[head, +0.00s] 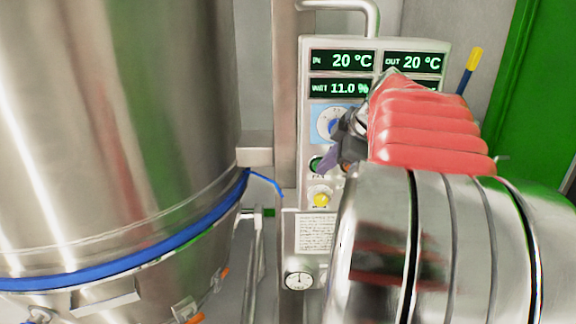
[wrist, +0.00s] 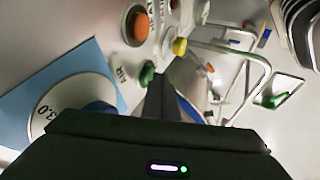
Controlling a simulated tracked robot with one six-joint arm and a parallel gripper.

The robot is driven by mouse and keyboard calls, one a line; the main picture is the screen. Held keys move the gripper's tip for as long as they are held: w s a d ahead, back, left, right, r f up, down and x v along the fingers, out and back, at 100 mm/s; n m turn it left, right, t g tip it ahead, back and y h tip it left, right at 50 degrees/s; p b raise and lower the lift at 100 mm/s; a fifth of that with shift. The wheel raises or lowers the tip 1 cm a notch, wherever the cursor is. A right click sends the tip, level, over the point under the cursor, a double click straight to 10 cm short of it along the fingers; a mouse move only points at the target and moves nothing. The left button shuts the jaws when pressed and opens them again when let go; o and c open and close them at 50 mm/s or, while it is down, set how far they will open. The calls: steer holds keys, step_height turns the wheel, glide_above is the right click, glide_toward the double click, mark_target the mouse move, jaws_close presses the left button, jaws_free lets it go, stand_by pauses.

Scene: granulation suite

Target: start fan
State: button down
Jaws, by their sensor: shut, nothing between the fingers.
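The control panel (head: 318,130) stands upright in the middle of the head view. Its green button (head: 316,164) sits below the blue-backed dial (head: 328,122) and is partly covered by my gripper (head: 328,160). In the wrist view the green button (wrist: 147,75) is right beside the tip of my gripper (wrist: 155,78). My gripper is shut and empty. I cannot tell whether the tip touches the button. The displays (head: 342,62) read IN 20 °C, OUT 20 °C and WET 11.0 %; the fourth is mostly hidden behind my arm.
A yellow knob (head: 320,198) sits below the green button. A red-orange button (wrist: 137,25) shows in the wrist view. A round gauge (head: 299,280) is lower on the panel. A large steel vessel (head: 110,120) with a blue band fills the left. My arm covers the right side.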

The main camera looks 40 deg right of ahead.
steer(key=shift+w+d, duration=0.1)
steer(key=shift+w, duration=0.05)
steer(key=shift+w+d+r, duration=0.15)
steer(key=shift+w+d, duration=0.45)
stand_by(0.4)
steer(key=shift+s+a, duration=0.3)
steer(key=shift+a, duration=0.1)
steer(key=s+a+r, duration=0.2)
steer(key=s+r, duration=0.5)
steer(key=s, duration=0.2)
steer(key=shift+a+r, duration=0.25)
steer(key=shift+r, duration=0.15)
